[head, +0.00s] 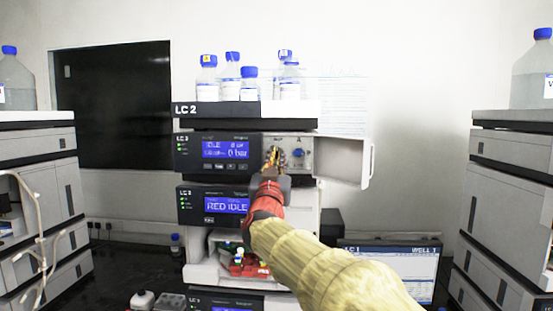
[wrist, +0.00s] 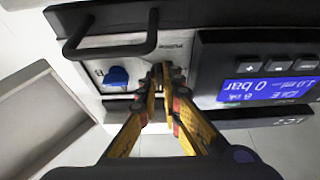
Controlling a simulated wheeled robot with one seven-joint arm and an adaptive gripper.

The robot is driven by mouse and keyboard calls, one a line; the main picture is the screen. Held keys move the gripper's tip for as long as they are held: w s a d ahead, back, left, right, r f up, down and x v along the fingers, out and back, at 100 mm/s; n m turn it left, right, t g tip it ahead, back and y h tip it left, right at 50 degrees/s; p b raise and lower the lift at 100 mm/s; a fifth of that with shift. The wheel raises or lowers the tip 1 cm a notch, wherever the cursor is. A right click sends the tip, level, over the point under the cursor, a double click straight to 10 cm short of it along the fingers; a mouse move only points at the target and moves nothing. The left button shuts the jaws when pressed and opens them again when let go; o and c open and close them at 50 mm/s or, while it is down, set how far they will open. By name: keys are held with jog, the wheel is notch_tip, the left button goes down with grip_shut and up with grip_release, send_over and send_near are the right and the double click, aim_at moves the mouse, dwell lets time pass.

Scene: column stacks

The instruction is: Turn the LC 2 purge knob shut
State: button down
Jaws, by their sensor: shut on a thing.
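The LC 2 stack (head: 215,109) stands in the middle of the head view. Its upper module has a display (head: 226,150) reading idle and 0 bar, and an open front panel beside it. My gripper (head: 274,158) is at this panel, between the display and a blue knob (head: 298,153). In the wrist view my gripper (wrist: 160,78) has its fingertips closed together at the panel, shut on the purge knob, which the fingertips almost wholly hide. The blue knob (wrist: 117,77) is beside the fingers, apart from them. How far the purge knob is turned cannot be seen.
An open door (head: 345,160) sticks out right of the panel; it also shows in the wrist view (wrist: 40,120). A black handle (wrist: 110,48) spans the module near the fingers. Bottles (head: 230,78) stand on top. A monitor (head: 395,268) is at lower right.

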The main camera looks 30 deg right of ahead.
jog(key=shift+f, duration=0.15)
jog(key=c, duration=2)
grip_release()
jog(key=v, duration=1.2)
jog(key=shift+a, duration=0.1)
